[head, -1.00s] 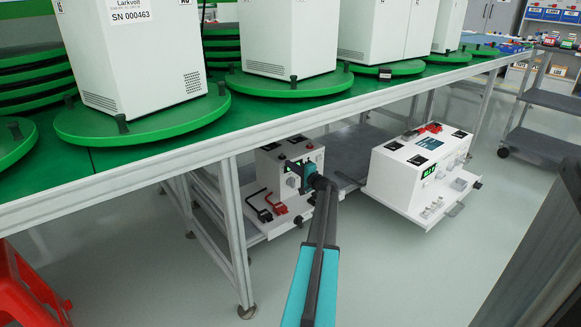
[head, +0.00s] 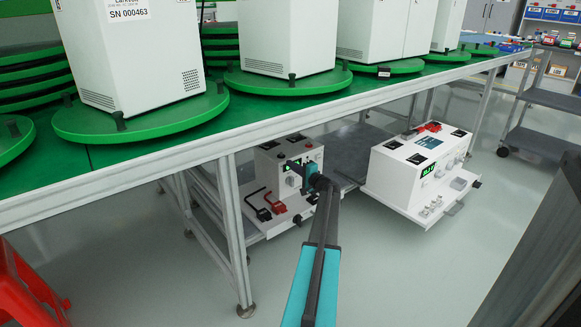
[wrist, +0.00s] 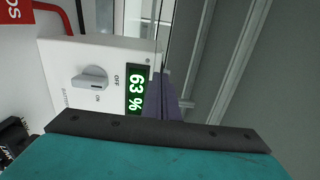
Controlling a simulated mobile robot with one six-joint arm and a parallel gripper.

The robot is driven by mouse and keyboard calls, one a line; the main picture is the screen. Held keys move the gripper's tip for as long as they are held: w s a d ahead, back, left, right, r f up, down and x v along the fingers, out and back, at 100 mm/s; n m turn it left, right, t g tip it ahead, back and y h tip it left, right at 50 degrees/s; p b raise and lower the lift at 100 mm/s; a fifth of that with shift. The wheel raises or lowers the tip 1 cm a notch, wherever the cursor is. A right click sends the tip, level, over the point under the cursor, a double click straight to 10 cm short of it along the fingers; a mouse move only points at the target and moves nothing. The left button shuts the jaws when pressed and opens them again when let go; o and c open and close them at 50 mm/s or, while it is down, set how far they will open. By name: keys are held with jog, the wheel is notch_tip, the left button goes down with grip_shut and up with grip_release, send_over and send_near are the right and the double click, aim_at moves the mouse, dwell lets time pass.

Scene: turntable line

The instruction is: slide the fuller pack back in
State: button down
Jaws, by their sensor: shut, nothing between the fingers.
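Two white packs sit on pull-out trays under the line. The left pack (head: 267,172) is partly hidden behind my arm. In the wrist view the left pack (wrist: 62,72) shows a green display (wrist: 137,89) reading 63 %, and a grey knob (wrist: 92,79) with ON and OFF marks. The right pack (head: 395,170) has a green display (head: 428,170) too small to read surely. My gripper (head: 296,168) is shut and empty at the left pack's front. Its fingers (wrist: 164,97) show beside the display; whether they touch the pack I cannot tell.
The left tray (head: 270,229) carries black and red handles; the right tray (head: 422,218) stands out into the aisle. The green-topped line (head: 240,137) runs above with white cabinets on turntables. A red stool (head: 22,290) is at lower left.

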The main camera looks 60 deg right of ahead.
jog(key=p+v, duration=0.4)
jog(key=v, duration=0.8)
jog(key=shift+f, duration=0.2)
jog(key=shift+s, duration=0.25)
